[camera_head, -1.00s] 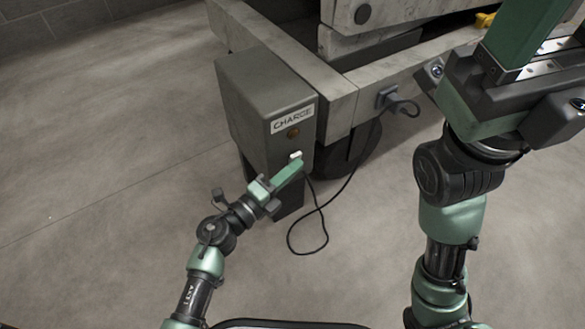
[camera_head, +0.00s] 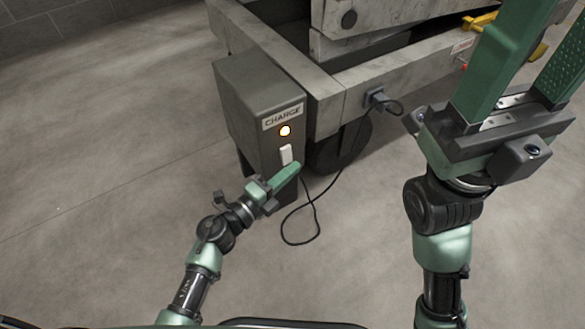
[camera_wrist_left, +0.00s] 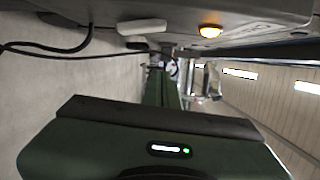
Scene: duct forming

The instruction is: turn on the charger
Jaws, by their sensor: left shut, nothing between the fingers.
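The charger (camera_head: 246,98) is a grey box marked CHARGE on the side of the lift's base. Its round lamp (camera_head: 285,131) glows orange-white; it also glows in the left wrist view (camera_wrist_left: 210,31). The white switch (camera_head: 286,154) sits below the lamp and shows in the left wrist view (camera_wrist_left: 141,26). My left gripper (camera_head: 297,167) is shut and empty, its tips just below the switch; I cannot tell if they touch the box. My right gripper (camera_head: 541,46) is large in the foreground at right, its two fingers apart.
A black cable (camera_head: 340,181) loops from the charger over the floor to a plug (camera_head: 378,101) on the grey lift base (camera_head: 345,93). A dark wheel (camera_head: 340,146) stands under the base. The concrete floor (camera_head: 110,150) at left is clear.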

